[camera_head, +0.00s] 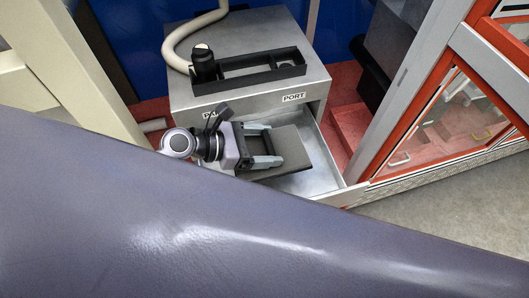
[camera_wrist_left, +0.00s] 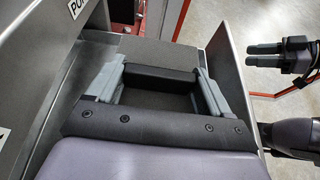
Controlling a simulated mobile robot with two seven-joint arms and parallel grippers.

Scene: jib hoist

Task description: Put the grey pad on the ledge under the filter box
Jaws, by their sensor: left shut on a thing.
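The dark grey pad (camera_head: 296,148) lies flat over the shallow metal ledge (camera_head: 308,184) at the front of the grey metal box, which I take for the filter box (camera_head: 245,55). Whether the pad touches the ledge floor I cannot tell. My left gripper (camera_head: 274,146) is over the pad, its fingers either side of a black bar on it. In the left wrist view the black bar (camera_wrist_left: 160,78) spans between the fingers and the pad (camera_wrist_left: 155,48) extends beyond it. My right gripper (camera_wrist_left: 262,54) shows at the right of that view, apart from the pad; its opening is unclear.
The ledge has a raised side wall (camera_wrist_left: 230,75). A black frame (camera_head: 250,74) with a black knob (camera_head: 203,62) and pale hose (camera_head: 185,38) sits on the box. A red-framed glass cabinet (camera_head: 440,125) stands right. My arm covers the lower head view.

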